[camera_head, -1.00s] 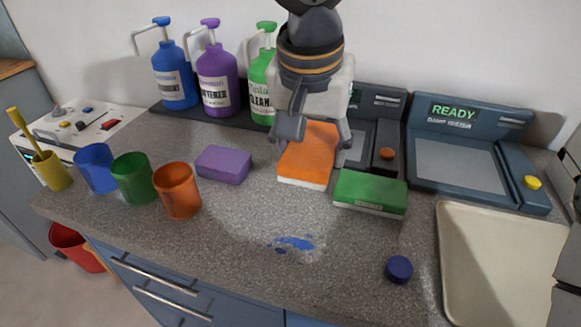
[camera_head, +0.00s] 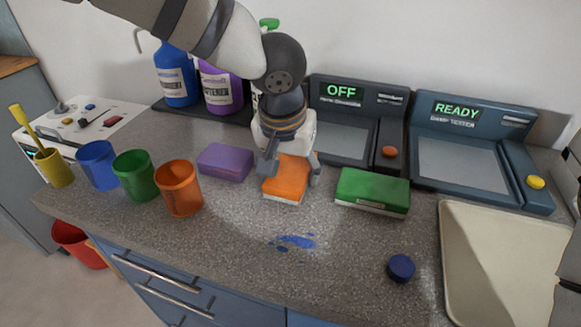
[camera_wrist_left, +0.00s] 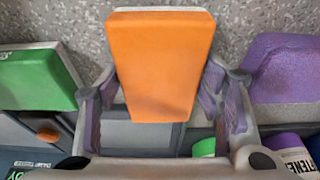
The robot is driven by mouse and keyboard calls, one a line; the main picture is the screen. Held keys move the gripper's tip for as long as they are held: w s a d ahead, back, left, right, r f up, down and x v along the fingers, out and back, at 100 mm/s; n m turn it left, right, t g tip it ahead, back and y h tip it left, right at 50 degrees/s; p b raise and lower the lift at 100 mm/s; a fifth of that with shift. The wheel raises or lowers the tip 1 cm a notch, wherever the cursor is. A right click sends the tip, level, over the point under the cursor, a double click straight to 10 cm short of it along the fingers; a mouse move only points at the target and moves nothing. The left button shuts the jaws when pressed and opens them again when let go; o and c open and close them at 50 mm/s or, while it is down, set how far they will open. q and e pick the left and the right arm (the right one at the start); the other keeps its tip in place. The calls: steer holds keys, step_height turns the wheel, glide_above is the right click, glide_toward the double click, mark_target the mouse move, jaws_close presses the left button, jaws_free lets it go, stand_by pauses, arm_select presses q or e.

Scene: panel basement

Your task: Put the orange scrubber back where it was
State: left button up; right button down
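The orange scrubber (camera_head: 286,178) is a block with a white base, between the purple scrubber (camera_head: 225,162) and the green scrubber (camera_head: 372,190). My left gripper (camera_head: 291,177) reaches down from above with one finger on each side of it.
Blue (camera_head: 98,166), green (camera_head: 134,176) and orange (camera_head: 179,188) cups stand at left. Spray bottles (camera_head: 219,88) and two dark devices, one reading OFF (camera_head: 342,91), line the wall. A blue spill (camera_head: 296,241), a blue cap (camera_head: 400,268) and a beige tray (camera_head: 505,262) are nearer.

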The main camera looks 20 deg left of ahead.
arm_select(q)
steer(key=shift+o, duration=0.8)
steer(key=shift+r, duration=0.1)
steer(key=shift+r, duration=0.3)
steer(key=v, duration=1.1)
steer(key=shift+r, duration=0.3)
steer(key=shift+s, duration=0.1)
